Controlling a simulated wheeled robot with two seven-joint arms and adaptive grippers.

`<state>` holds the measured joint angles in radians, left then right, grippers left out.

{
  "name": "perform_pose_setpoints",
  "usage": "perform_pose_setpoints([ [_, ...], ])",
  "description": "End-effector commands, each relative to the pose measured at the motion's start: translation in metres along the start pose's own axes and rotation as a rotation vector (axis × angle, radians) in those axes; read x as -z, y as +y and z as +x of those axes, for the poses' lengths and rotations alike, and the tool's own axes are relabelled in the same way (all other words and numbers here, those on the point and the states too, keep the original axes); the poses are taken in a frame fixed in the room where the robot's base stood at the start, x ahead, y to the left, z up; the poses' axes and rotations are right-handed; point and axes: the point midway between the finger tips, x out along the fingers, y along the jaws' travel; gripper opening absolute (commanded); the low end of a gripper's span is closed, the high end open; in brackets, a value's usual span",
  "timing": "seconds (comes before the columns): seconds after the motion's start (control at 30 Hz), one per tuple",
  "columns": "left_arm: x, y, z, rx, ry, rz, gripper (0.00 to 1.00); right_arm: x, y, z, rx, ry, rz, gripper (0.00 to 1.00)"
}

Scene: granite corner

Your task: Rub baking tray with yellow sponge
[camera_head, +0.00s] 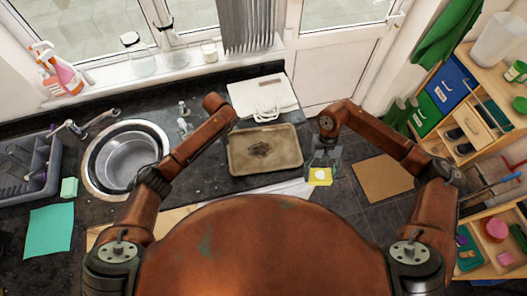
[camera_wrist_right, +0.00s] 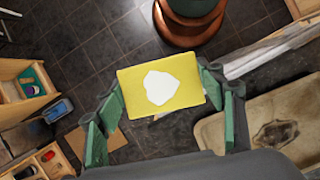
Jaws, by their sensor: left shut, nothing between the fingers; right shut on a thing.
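The baking tray (camera_head: 241,167) is brown and rectangular with a dark stain in its middle. It lies on the dark counter, and part of it shows at the right of the right wrist view (camera_wrist_right: 218,127). My right gripper (camera_head: 321,160) is shut on the yellow sponge (camera_head: 319,182), holding it to the right of the tray and apart from it. The wrist view shows the sponge (camera_wrist_right: 187,92) between the green fingers, with a white patch on its face. My left arm reaches over the counter between sink and tray. I cannot make out its gripper.
A round sink (camera_head: 127,160) is left of the tray, beside a grey dish rack (camera_head: 38,165) and teal cloth (camera_head: 50,230). A white board (camera_head: 245,92) lies behind the tray. Shelves (camera_head: 462,110) stand at the right; a brown mat (camera_head: 383,178) lies on the tiled floor.

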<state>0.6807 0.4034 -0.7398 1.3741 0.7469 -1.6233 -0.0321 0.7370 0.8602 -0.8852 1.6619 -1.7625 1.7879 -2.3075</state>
Motion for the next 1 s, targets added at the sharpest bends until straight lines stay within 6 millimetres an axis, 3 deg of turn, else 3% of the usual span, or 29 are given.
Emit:
perform_pose_setpoints([
  [0.03,0.0,0.0,0.011,0.0,0.0,0.0,0.0,0.004,0.0,0.011,0.0,-0.001,0.0,0.43],
  [0.23,0.0,0.0,0.026,0.001,0.0,0.0,0.0,0.01,0.0,0.027,0.0,-0.001,0.0,0.43],
  [1.0,0.0,0.0,0.026,0.0,0.001,0.0,0.0,0.011,0.0,0.027,0.0,-0.001,0.0,0.43],
])
